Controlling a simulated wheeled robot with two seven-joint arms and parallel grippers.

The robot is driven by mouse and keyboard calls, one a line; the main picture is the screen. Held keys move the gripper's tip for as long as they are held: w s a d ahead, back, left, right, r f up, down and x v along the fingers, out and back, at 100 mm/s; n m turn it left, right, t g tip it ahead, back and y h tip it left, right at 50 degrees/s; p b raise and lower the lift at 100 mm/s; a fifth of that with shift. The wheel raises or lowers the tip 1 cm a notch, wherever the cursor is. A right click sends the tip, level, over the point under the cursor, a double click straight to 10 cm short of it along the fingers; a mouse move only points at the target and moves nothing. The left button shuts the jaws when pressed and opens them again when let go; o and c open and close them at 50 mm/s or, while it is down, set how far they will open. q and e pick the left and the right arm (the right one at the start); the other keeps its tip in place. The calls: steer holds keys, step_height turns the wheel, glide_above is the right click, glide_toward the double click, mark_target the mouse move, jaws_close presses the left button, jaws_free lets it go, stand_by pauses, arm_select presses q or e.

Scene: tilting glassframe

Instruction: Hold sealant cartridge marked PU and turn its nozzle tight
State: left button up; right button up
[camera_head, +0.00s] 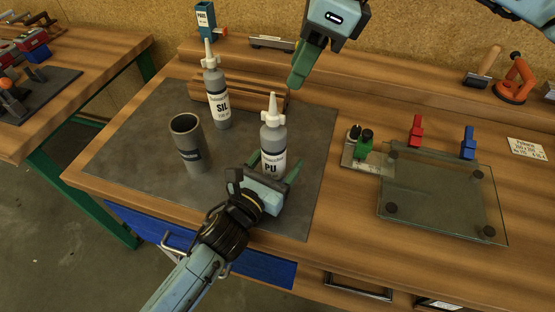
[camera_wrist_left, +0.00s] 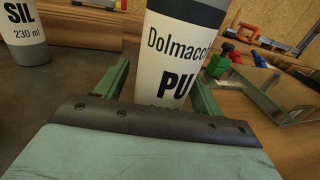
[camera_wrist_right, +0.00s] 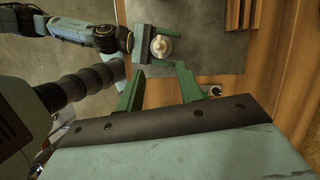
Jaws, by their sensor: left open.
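The PU cartridge (camera_head: 272,140) is grey with a white label and stands upright on the dark mat. Its white cone nozzle (camera_head: 273,107) points up. My left gripper (camera_head: 276,166) is open low at the cartridge, one finger on each side; I cannot tell whether they touch it. The left wrist view shows the PU label (camera_wrist_left: 176,62) close up, with the nozzle out of frame. My right gripper (camera_head: 300,68) is in the air above and behind the cartridge. In the right wrist view its fingers (camera_wrist_right: 158,84) are apart and empty, and the nozzle (camera_wrist_right: 161,46) shows from above beyond them.
A SIL cartridge (camera_head: 217,97) stands behind left on the mat (camera_head: 125,145), and a grey cup (camera_head: 188,143) stands left. Wooden strips (camera_head: 252,92) lie behind. A glass plate (camera_head: 440,195) with red and blue clamps lies on the right. The mat's left front is clear.

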arm_select(q)
steer(key=c, duration=1.3)
arm_select(e)
steer(key=s+f+m+g+y, duration=0.4)
steer(key=s, duration=0.1)
steer(key=m+t+y, duration=0.9)
steer(key=m, duration=2.4)
glide_toward(285, 117)
steer(key=shift+m, duration=0.4)
steer(key=x, duration=1.2)
steer(key=shift+w, duration=0.1)
steer(key=shift+c, duration=0.5)
jaws_close()
